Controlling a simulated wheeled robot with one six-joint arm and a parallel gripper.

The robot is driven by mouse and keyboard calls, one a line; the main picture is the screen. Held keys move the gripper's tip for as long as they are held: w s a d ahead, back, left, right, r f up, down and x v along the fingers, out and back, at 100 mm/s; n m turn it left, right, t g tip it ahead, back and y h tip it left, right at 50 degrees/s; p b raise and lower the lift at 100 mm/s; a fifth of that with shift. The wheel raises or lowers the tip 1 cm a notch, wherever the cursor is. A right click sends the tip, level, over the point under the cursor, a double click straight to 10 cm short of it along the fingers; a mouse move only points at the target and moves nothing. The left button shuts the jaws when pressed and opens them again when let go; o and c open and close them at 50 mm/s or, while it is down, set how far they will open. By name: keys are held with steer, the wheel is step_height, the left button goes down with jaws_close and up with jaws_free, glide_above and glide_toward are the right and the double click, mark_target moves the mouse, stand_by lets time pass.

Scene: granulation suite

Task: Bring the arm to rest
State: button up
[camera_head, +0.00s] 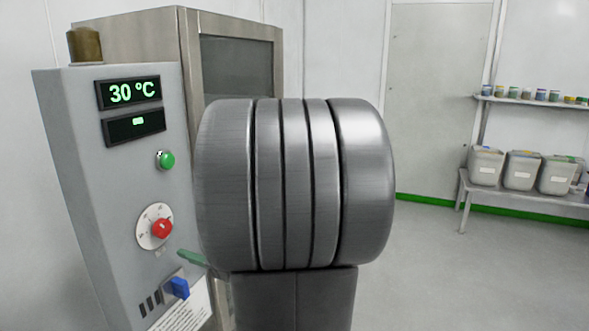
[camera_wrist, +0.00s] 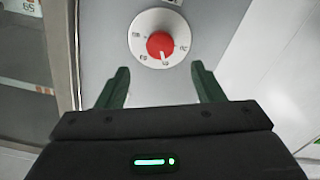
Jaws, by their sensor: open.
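My gripper (camera_wrist: 160,88) is open and empty in the wrist view, its two green fingers spread apart. Just beyond the fingertips is a red knob (camera_wrist: 160,45) on a white dial, on the grey panel; the fingers look apart from it. In the head view the same red knob (camera_head: 162,229) is on the control cabinet (camera_head: 85,190) at left. A green fingertip (camera_head: 192,258) shows below and right of the knob. My large metal arm joint fills the middle of the head view and hides most of the gripper.
The cabinet has a 30 °C display (camera_head: 133,92), a green button (camera_head: 166,160) and a blue switch (camera_head: 178,288). A steel cabinet with a dark window (camera_head: 237,68) stands behind. Lidded bins (camera_head: 522,171) sit on a bench at right. Floor (camera_head: 440,265) before it is clear.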

mark_target(165, 227)
steer(key=p+x, duration=0.1)
steer(key=x, duration=0.8)
steer(key=shift+a+r, duration=0.1)
steer(key=shift+r, duration=0.1)
steer(key=m+p, duration=0.4)
steer(key=p, duration=0.2)
steer(key=b+v, duration=0.1)
steer(key=v, duration=0.3)
steer(key=shift+f, duration=0.2)
steer(key=shift+v, duration=1.3)
